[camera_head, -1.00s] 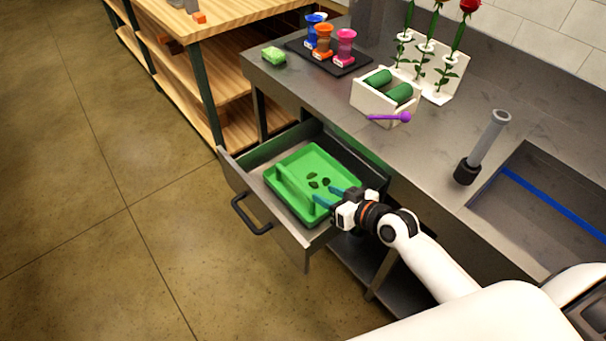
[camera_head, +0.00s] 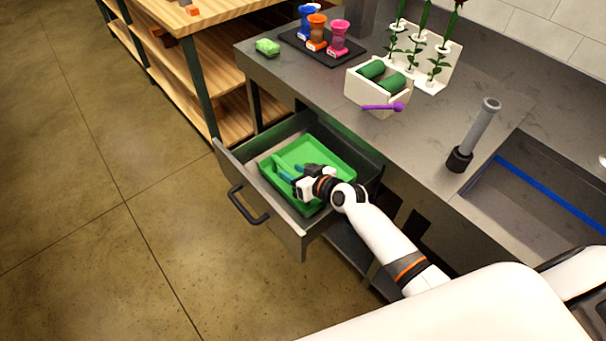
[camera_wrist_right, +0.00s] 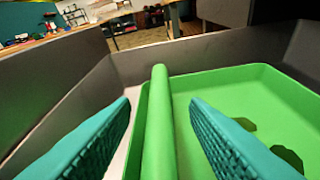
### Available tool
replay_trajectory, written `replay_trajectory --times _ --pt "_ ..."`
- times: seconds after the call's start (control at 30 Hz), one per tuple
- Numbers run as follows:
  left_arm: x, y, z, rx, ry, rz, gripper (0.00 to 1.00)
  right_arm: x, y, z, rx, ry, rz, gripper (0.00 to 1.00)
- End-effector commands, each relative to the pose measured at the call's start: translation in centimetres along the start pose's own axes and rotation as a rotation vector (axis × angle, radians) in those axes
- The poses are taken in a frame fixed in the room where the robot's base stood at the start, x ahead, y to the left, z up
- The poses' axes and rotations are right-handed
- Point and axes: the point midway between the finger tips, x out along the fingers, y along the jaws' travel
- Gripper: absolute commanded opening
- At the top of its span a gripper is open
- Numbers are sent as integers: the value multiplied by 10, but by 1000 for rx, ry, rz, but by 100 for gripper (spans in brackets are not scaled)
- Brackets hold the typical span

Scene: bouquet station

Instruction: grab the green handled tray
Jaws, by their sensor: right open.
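The green tray (camera_head: 335,161) lies in the open drawer under the counter. Its raised bar handle (camera_wrist_right: 158,125) runs along one side, and dark leaf shapes (camera_wrist_right: 286,157) lie on its floor in the right wrist view. My right gripper (camera_head: 278,168) is down in the drawer over the handle side of the tray. In the right wrist view its teal fingers (camera_wrist_right: 160,105) are open, one on each side of the handle, with gaps between them and it. My arm hides part of the tray in the head view. My left gripper is out of view.
The drawer (camera_head: 288,226) has grey walls around the tray and a black pull (camera_head: 247,204). Above it, the counter (camera_head: 425,150) holds a white box (camera_head: 362,98) with green rolls, a purple stick (camera_head: 384,107) and colored cups. A sink (camera_head: 520,215) is at right.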

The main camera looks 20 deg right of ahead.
Motion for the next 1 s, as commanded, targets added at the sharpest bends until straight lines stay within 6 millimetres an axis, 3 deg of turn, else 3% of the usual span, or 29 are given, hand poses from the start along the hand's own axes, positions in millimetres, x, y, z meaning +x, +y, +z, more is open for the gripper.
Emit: replay_trajectory --times 0.17,0.4,0.8,1.0 --pt "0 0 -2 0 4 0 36 0 0 0 0 0 0 40" --pt "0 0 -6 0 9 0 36 0 0 0 0 0 -1 1" --pt "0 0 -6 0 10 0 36 -1 0 2 -1 -2 -1 0" --pt "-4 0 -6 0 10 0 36 -6 3 14 -1 -4 1 0"
